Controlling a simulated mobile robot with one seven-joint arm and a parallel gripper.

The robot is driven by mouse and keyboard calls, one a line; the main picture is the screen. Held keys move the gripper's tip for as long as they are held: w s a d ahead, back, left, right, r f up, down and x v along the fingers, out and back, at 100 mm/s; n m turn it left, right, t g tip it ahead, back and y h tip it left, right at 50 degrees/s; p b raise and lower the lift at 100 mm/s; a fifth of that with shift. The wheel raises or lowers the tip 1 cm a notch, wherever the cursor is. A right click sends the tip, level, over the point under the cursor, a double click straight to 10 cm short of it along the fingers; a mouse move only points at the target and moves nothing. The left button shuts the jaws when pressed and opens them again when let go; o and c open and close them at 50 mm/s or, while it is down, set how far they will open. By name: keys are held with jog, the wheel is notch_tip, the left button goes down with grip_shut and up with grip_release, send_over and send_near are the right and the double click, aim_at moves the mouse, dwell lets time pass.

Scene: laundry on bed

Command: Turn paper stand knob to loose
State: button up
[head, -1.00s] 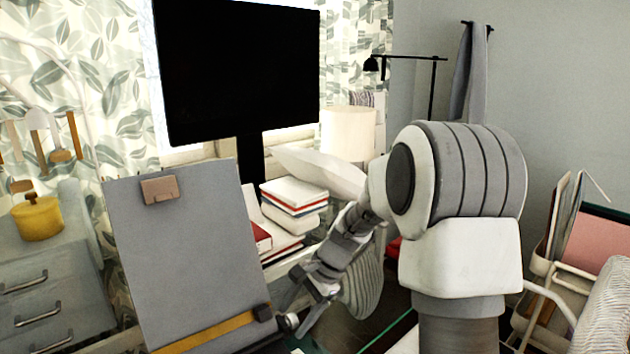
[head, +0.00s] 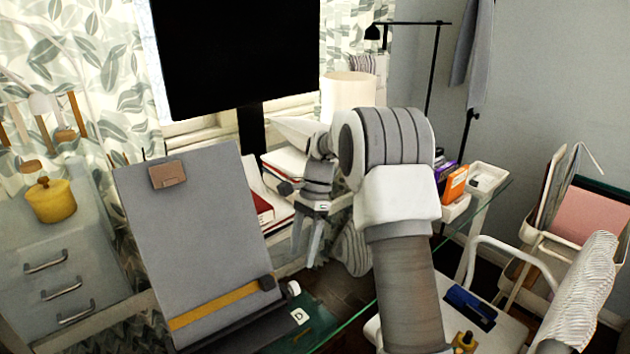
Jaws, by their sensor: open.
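The paper stand (head: 200,235) is a tilted grey board with a brown clip (head: 167,174) at its top and a yellow bar (head: 220,305) across its lower part. A dark block (head: 266,283) sits at the bar's right end. A small pale round knob (head: 293,288) shows just right of the board's lower right edge. Whether it is tight or loose cannot be told. My gripper (head: 306,254) is open and empty, fingers pointing down. In the picture it is above and slightly right of the knob, apart from it.
Stacked books (head: 268,205) lie behind the stand, and a black monitor (head: 235,60) rises behind them. A glass desk edge (head: 360,312) runs at the right. A white chair (head: 510,305) with a blue item stands at lower right. A drawer unit (head: 60,270) is at left.

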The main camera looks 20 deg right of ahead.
jog(key=p+v, duration=0.2)
jog(key=v, duration=0.8)
jog(key=s+a+r+n+t+h+p, duration=0.2)
jog(key=s+r+n+p, duration=0.4)
jog(key=s+r, duration=0.6)
jog(key=shift+s+a+t+p, duration=0.25)
jog(key=shift+a+t+p, duration=0.35)
jog(key=shift+t, duration=0.5)
jog(key=shift+o, duration=0.2)
